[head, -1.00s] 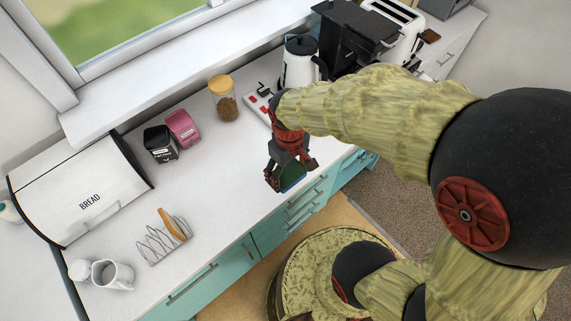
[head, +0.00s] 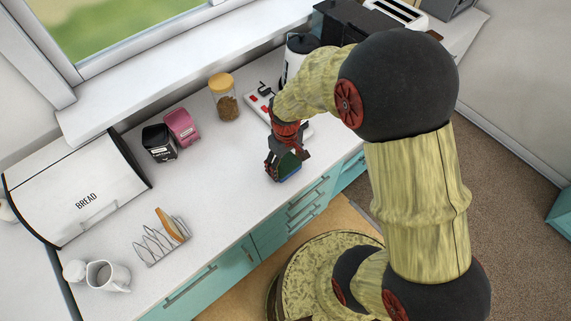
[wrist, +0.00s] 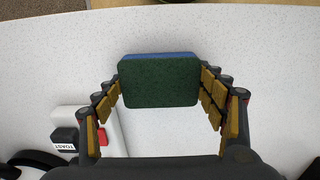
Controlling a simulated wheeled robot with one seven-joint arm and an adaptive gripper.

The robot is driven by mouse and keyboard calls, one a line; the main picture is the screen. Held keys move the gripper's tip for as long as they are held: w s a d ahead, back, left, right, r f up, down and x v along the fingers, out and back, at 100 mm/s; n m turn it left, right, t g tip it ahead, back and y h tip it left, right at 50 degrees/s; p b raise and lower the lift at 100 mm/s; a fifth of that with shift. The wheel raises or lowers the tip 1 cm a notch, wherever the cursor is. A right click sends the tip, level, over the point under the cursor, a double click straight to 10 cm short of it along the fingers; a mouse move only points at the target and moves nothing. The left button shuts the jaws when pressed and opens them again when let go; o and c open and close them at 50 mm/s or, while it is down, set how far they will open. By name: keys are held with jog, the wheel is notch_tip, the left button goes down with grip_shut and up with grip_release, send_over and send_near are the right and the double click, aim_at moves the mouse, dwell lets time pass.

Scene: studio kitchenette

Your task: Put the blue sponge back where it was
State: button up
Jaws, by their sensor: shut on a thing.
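The blue sponge (wrist: 160,81) is between the finger pads in the wrist view, its dark green scouring face toward the camera and a blue strip along its top edge. My gripper (wrist: 161,85) is shut on it by its two sides. In the head view my gripper (head: 284,172) points down near the counter's front edge, just in front of the power strip. The sponge (head: 288,173) is partly hidden by the fingers there. I cannot tell whether it touches the counter.
A white power strip with red switches (head: 262,103) lies behind my gripper, near the kettle (head: 297,52). A glass jar (head: 225,100), pink and black canisters (head: 181,127), a toast rack (head: 162,241), a jug (head: 108,275) and a bread bin (head: 78,190) stand left. The counter's middle (head: 215,175) is clear.

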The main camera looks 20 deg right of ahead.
jog(key=shift+f, duration=0.15)
jog(key=o, duration=1.1)
notch_tip(320, 180, up, 12)
jog(key=r+p, duration=0.1)
jog(key=p, duration=0.1)
notch_tip(320, 180, up, 12)
jog(key=m+t, duration=0.2)
jog(key=t, duration=0.1)
send_over(286, 165)
jog(key=s, duration=0.5)
jog(key=s+r+m+t, duration=0.1)
jog(key=s+r+t, duration=0.1)
jog(key=s+r, duration=0.5)
jog(key=shift+s+r+m+t, duration=0.3)
jog(key=shift+s+r, duration=0.05)
jog(key=shift+s, duration=0.55)
